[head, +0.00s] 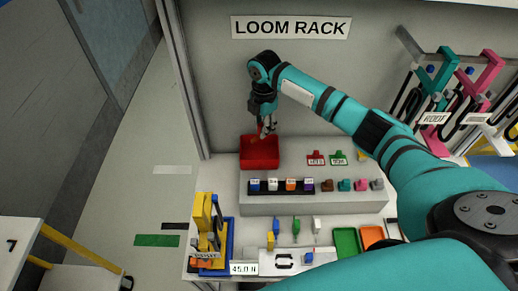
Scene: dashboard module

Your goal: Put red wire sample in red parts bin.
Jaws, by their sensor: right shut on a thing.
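My right gripper (265,130) points down just above the red parts bin (260,158), near the back left of the raised shelf. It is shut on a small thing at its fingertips. Only a little reddish-orange shows there, in keeping with the red wire sample, whose shape is too small to make out. The held thing overlaps the bin's back edge in the picture. I cannot tell whether it touches the bin. My left gripper is not in view.
Small red and green labelled pieces (338,158) stand right of the bin. A dark strip of several coloured connectors (273,186) lies in front. Green (346,242) and orange (371,236) trays sit lower right. A yellow and blue fixture (209,235) stands front left.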

